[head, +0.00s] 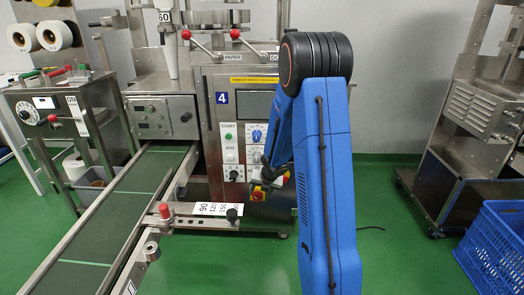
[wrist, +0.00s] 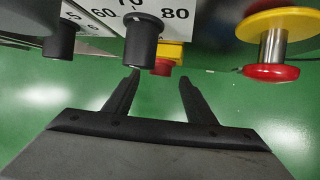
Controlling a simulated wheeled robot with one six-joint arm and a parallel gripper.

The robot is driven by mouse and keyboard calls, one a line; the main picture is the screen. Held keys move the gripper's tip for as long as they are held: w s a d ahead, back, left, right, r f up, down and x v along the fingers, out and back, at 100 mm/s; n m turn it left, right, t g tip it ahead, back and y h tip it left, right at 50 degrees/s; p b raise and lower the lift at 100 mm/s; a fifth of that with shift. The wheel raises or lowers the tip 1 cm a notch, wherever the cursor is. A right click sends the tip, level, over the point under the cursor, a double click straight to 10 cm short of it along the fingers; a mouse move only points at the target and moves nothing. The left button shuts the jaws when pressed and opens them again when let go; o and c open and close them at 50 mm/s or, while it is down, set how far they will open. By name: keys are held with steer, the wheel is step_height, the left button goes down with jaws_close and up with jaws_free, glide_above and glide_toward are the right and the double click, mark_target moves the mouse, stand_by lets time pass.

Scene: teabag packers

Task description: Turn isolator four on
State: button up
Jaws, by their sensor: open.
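The isolator (head: 258,194) is a small yellow and red switch low on the front of the machine marked 4 (head: 222,97). In the wrist view the isolator (wrist: 165,62) shows just beyond and between my fingertips, partly hidden behind a black knob. Its handle position cannot be made out. My gripper (wrist: 158,79) is open, with nothing between its fingers. In the head view my gripper (head: 264,179) is close to the isolator, partly hidden by my blue arm. I cannot tell whether it touches the isolator.
A black knob (wrist: 144,40) with a number scale stands just above my fingers. A red mushroom button (wrist: 270,72) on a yellow collar juts out to the right. A conveyor (head: 120,205) runs left of the machine. A blue crate (head: 495,245) stands on the floor at right.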

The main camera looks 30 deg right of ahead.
steer(key=s+a+r+m+t+h, duration=0.1)
steer(key=s+r+m+t, duration=0.1)
steer(key=r, duration=1)
steer(key=s+r+m+t+h, duration=0.1)
steer(key=r+m, duration=0.4)
steer(key=r, duration=0.8)
steer(key=shift+s+a+t+h, duration=0.35)
steer(key=shift+s+t+h, duration=0.05)
steer(key=shift+s+t, duration=0.25)
steer(key=shift+r, duration=0.15)
